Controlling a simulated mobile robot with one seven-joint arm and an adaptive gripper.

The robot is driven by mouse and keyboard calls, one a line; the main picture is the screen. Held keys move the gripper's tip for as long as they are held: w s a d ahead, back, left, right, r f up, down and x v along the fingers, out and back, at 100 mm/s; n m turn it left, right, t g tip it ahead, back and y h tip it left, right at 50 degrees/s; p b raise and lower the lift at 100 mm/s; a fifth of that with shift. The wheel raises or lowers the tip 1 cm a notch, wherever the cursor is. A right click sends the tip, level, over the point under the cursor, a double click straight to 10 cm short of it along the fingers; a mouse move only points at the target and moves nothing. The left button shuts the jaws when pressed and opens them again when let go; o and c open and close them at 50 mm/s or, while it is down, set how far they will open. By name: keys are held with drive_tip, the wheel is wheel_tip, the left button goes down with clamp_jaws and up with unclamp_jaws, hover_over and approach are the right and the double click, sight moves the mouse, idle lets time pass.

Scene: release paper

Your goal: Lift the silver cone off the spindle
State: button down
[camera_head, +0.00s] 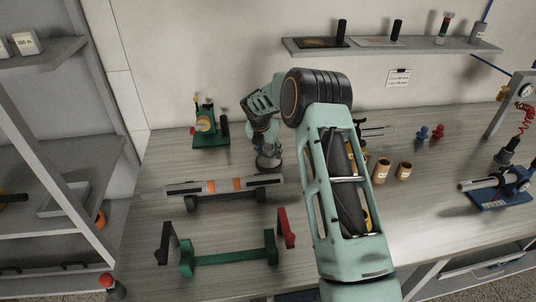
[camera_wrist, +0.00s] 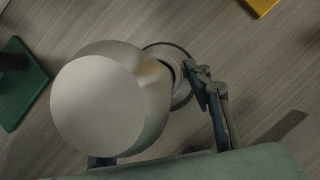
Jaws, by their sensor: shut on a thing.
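The silver cone (camera_wrist: 98,105) fills the left half of the wrist view, its pale round end facing the camera. My gripper (camera_head: 267,146) is shut on it, with one finger at its right side and the other mostly hidden behind it. In the head view the silver cone (camera_head: 268,161) shows only in small part below the fingers. A grey round base (camera_wrist: 183,88) with a dark rim shows beyond the cone in the wrist view. The spindle itself is hidden. I cannot tell whether the cone still sits on it.
A green-based device (camera_head: 211,139) stands left of my gripper. A long grey bar with orange bands (camera_head: 212,187) lies in front, and a green stand (camera_head: 228,258) is nearer. Two brown cups (camera_head: 382,172) stand right of my arm. A shelf (camera_head: 380,47) hangs at the back.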

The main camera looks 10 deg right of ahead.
drive_tip(key=shift+r+p, duration=0.45)
drive_tip(key=shift+r, duration=0.45)
drive_tip(key=shift+w+d+r, duration=0.1)
drive_tip(key=shift+w+r, duration=0.1)
drive_tip(key=shift+r, duration=0.1)
drive_tip(key=shift+d+r+p, duration=0.1)
drive_tip(key=shift+r+p, duration=1.4)
drive_tip(key=shift+r, duration=0.55)
drive_tip(key=shift+w+r, duration=0.1)
drive_tip(key=shift+r+p, duration=0.85)
drive_tip(key=shift+r, duration=2.5)
drive_tip(key=shift+s+a+r, duration=0.15)
drive_tip(key=shift+s+r, duration=0.05)
drive_tip(key=shift+r, duration=1.45)
drive_tip(key=shift+s+a+r, duration=0.1)
drive_tip(key=shift+s+r, duration=0.05)
drive_tip(key=shift+r, duration=1.45)
drive_tip(key=shift+r, duration=0.15)
